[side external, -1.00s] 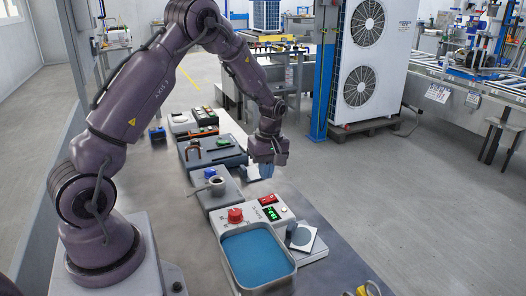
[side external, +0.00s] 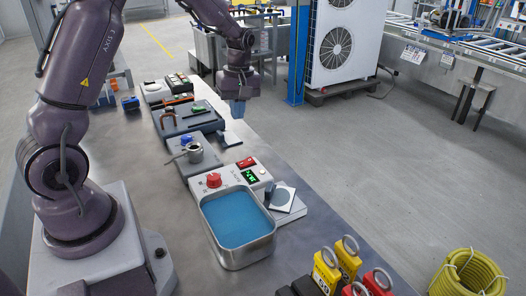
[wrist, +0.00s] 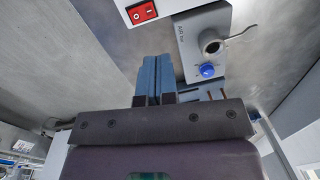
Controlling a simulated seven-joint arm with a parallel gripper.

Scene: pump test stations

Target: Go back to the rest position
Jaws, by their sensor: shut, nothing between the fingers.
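My gripper (side external: 238,110) hangs in the air, pointing down, over the far right side of the bench. Its blue fingers are together with nothing between them. In the wrist view my gripper (wrist: 154,62) also shows its two blue fingers side by side. A grey station with a metal port (side external: 195,152) and a blue knob (side external: 186,139) stands lower and to the left of the fingers, apart from them. The port (wrist: 211,43) and blue knob (wrist: 206,70) also show in the wrist view.
A blue-filled metal tank (side external: 238,222), a white control box (side external: 233,177) with red knob and green display, and a white pad (side external: 284,199) stand nearer. Yellow weights (side external: 326,268) and red weights (side external: 377,283) are at front. Open floor lies right of the bench.

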